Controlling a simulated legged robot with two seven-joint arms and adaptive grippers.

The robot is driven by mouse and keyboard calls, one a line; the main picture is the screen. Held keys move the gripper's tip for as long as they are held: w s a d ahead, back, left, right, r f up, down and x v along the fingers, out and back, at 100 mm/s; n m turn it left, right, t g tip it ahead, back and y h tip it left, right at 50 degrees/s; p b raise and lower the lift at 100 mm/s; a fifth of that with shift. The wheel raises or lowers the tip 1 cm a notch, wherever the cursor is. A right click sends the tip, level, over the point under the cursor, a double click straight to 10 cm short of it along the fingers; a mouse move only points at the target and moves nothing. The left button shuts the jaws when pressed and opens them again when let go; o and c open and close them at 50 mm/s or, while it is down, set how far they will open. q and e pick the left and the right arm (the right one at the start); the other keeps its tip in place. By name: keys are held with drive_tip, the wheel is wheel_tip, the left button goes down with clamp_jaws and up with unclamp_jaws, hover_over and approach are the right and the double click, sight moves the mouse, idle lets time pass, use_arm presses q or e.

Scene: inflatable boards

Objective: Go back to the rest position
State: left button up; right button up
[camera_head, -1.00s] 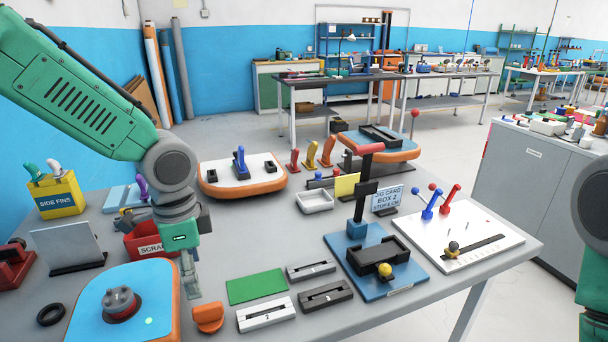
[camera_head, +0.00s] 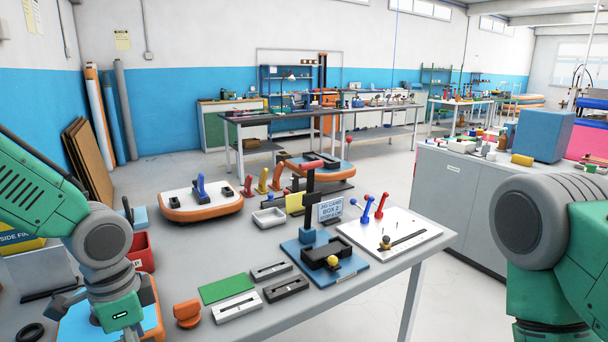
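My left arm comes in from the left, with its wrist above the blue board with an orange rim (camera_head: 152,318) at the front left of the table. The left gripper (camera_head: 128,338) points down and is mostly cut off by the bottom edge, so its fingers cannot be judged. My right arm fills the right side, beyond the table's right edge. Its gripper lies outside the picture. I see nothing held.
The grey table (camera_head: 225,258) holds a green mat (camera_head: 227,288), an orange knob piece (camera_head: 187,313), slotted blocks (camera_head: 237,307), a blue press fixture (camera_head: 325,262) and a white lever board (camera_head: 390,235). A grey cabinet (camera_head: 465,200) stands at the right. Floor between is clear.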

use_arm(q)
drive_tip(key=s+d+f+n+h, duration=0.1)
drive_tip(key=s+d+f+n, duration=0.15)
drive_tip(key=s+f, duration=0.5)
drive_tip(key=s+d+f+n+h, duration=0.15)
drive_tip(key=s+f+n, duration=0.25)
drive_tip(key=f, duration=0.7)
drive_tip(key=s+a+f+n+y+b, duration=0.1)
drive_tip(key=s+a+f+n+y, duration=0.2)
drive_tip(key=s+f, duration=0.4)
drive_tip(key=s+a+n, duration=0.1)
drive_tip(key=s+a, duration=0.1)
drive_tip(key=shift+s+a+t+b, duration=0.2)
drive_tip(key=shift+a+t+b, duration=0.1)
drive_tip(key=shift+t, duration=0.1)
use_arm(e)
drive_tip(key=shift+w+d+f, duration=0.1)
drive_tip(key=shift+w+f, duration=0.05)
drive_tip(key=shift+f, duration=0.4)
drive_tip(key=shift+w+d+f, duration=0.1)
drive_tip(key=shift+w+f, duration=0.05)
drive_tip(key=shift+f, duration=0.35)
use_arm(q)
drive_tip(key=shift+d, duration=0.15)
use_arm(e)
drive_tip(key=shift+d, duration=0.2)
use_arm(q)
drive_tip(key=shift+f, duration=0.1)
use_arm(e)
drive_tip(key=shift+a, duration=0.15)
